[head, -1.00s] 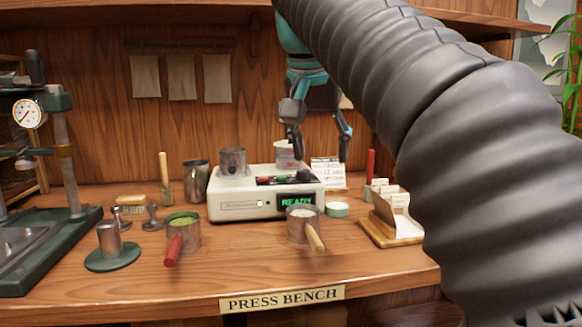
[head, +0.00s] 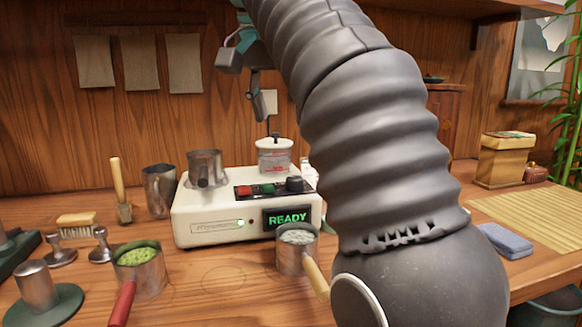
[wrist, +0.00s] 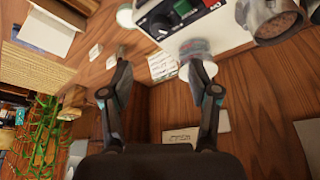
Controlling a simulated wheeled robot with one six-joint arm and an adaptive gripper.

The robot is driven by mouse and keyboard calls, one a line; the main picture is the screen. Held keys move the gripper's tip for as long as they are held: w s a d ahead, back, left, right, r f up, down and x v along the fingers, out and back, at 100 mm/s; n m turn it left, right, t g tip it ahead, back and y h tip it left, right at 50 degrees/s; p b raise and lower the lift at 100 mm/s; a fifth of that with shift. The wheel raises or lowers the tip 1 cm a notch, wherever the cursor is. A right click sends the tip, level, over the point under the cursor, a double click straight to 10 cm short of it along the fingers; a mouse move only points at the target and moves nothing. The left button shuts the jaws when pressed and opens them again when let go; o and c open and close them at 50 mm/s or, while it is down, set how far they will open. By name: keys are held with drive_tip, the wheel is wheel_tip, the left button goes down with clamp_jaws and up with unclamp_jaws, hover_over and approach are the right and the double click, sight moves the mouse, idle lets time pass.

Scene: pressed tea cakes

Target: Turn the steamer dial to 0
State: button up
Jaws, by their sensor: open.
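The steamer (head: 190,207) is a white box on the bench with a lit green READY display (head: 288,218). Its black dial (head: 294,184) sits at the right end of a dark top panel, beside a green and a red button. The dial also shows in the wrist view (wrist: 158,27), with a pale mark on it; I cannot read its setting. My gripper (head: 246,80) is open and empty, above and behind the steamer, apart from the dial. In the wrist view its fingers (wrist: 159,62) are spread, with the dial beyond the tips.
A metal cup (head: 205,168) and a lidded white jar (head: 275,157) stand on the steamer. Handled metal cups, one with green contents (head: 137,257) and one with pale contents (head: 297,238), stand in front.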

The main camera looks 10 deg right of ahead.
sight(294, 178)
drive_tip(key=b+x, duration=0.2)
drive_tip(key=x, duration=1.1)
drive_tip(key=shift+w+d+f, duration=0.1)
drive_tip(key=shift+d+f, duration=0.05)
drive_tip(key=shift+f, duration=0.1)
drive_tip(key=c, duration=1.2)
drive_tip(key=shift+o, duration=0.2)
